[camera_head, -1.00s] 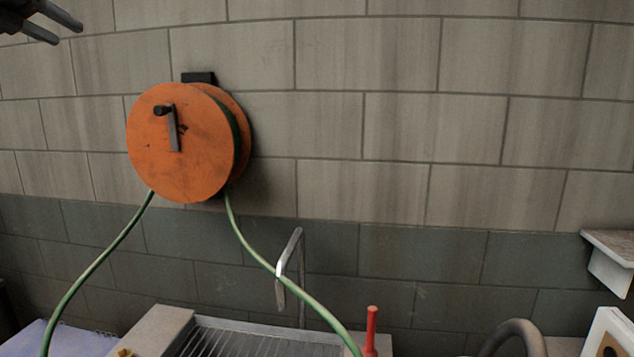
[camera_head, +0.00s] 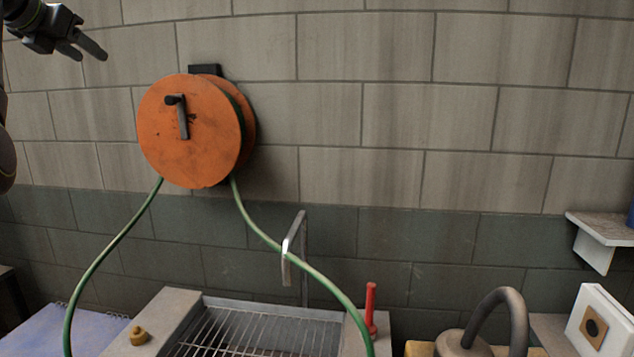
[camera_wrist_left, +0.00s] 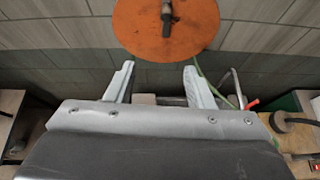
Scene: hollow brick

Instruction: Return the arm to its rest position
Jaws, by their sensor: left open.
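My left gripper (camera_head: 84,50) is at the upper left of the head view, in front of the block wall and up and left of the orange hose reel. It is open, with nothing between its fingers. In the left wrist view its two fingers (camera_wrist_left: 161,84) stand wide apart below the reel. The orange reel (camera_head: 190,135) hangs on the wall with a dark crank on its face. A green hose (camera_head: 112,245) runs down from it on both sides. My right gripper is in neither view.
Below the reel is a metal grate (camera_head: 250,328) in a pale frame, with a bent metal bar (camera_head: 291,245) and a red handle (camera_head: 371,305) near it. A small shelf (camera_head: 603,228) juts from the wall at right. A white board (camera_head: 602,318) stands beneath it.

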